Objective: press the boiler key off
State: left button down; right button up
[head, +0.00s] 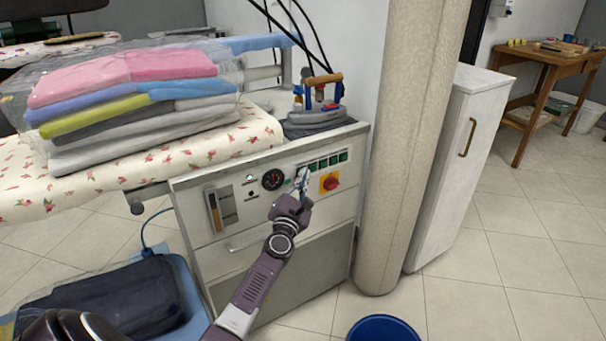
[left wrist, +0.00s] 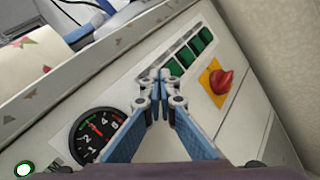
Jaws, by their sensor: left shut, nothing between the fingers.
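The grey ironing unit (head: 280,245) has a front panel with a row of green keys (head: 333,160), a dial gauge (head: 272,179) and a red knob on a yellow plate (head: 330,182). My left gripper (head: 303,176) is shut and empty, with its tips at the left end of the key row. In the left wrist view the shut fingertips (left wrist: 160,76) overlap the lower-left end of the green keys (left wrist: 195,46), between the gauge (left wrist: 97,130) and the red knob (left wrist: 221,82). I cannot tell which key is the boiler key, or whether the tips touch one. My right gripper is not in view.
Folded garments (head: 135,95) lie on the flowered ironing board (head: 200,155). An iron (head: 318,115) rests on the unit's top. A beige column (head: 410,140) stands close to the unit's right side. A blue bucket (head: 385,328) is on the floor in front.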

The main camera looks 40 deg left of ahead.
pick_arm(q)
jog(key=shift+w+a, duration=0.1)
jog(key=shift+a, duration=0.15)
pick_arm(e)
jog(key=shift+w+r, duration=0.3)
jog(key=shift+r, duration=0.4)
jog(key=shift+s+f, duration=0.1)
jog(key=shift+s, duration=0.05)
pick_arm(q)
jog(key=shift+d, duration=0.3)
jog(key=shift+s, duration=0.2)
jog(key=s+d+p, duration=0.1)
jog(key=s+d, duration=0.1)
jog(key=d, duration=0.3)
jog(key=shift+s+d+p, duration=0.15)
jog(key=shift+d+p, duration=0.25)
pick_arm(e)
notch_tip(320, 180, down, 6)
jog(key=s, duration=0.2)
